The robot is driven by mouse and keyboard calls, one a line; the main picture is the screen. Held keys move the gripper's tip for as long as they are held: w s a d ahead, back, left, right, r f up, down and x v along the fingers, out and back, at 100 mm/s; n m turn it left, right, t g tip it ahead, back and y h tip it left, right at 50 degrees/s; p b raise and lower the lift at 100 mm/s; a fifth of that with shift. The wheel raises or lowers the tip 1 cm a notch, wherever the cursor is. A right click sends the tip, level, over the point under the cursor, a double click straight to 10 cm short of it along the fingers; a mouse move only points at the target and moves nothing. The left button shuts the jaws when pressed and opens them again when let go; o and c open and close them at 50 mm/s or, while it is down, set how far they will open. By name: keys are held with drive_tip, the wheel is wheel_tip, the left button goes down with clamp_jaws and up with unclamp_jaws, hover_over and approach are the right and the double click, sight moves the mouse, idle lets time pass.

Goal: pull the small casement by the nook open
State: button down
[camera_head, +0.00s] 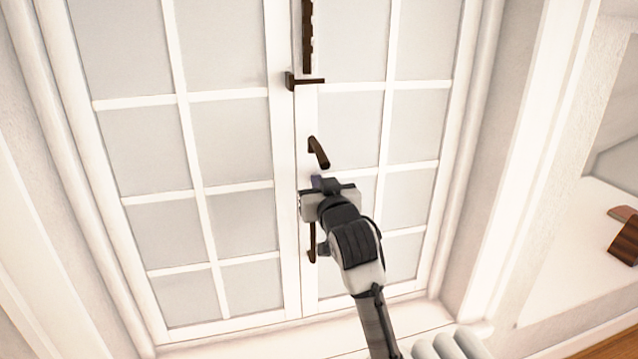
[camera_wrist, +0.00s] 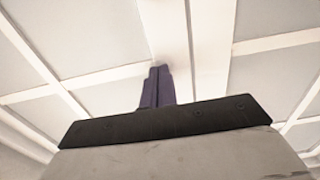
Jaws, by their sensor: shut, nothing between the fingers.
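The white casement has two paned leaves, a left leaf (camera_head: 225,140) and a right leaf (camera_head: 350,125), which meet in the middle and look shut. A dark brown handle (camera_head: 319,153) sticks out of the right leaf's inner stile. My gripper (camera_head: 318,182) is just below this handle, in front of the stile. Its purple fingers (camera_wrist: 157,87) are shut together and empty in the wrist view, close to the white frame (camera_wrist: 165,35). I cannot tell whether they touch it. The handle does not show in the wrist view.
A dark latch (camera_head: 303,81) and a vertical bar (camera_head: 307,35) sit above the handle. A lower dark bar (camera_head: 312,243) is partly behind my arm. A white ribbed radiator (camera_head: 450,345) stands below the sill. A brown object (camera_head: 625,237) lies at the right.

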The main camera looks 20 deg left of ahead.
drive_tip(key=shift+w, duration=0.1)
drive_tip(key=x, duration=0.4)
drive_tip(key=shift+a+p, duration=0.4)
drive_tip(key=shift+a, duration=0.05)
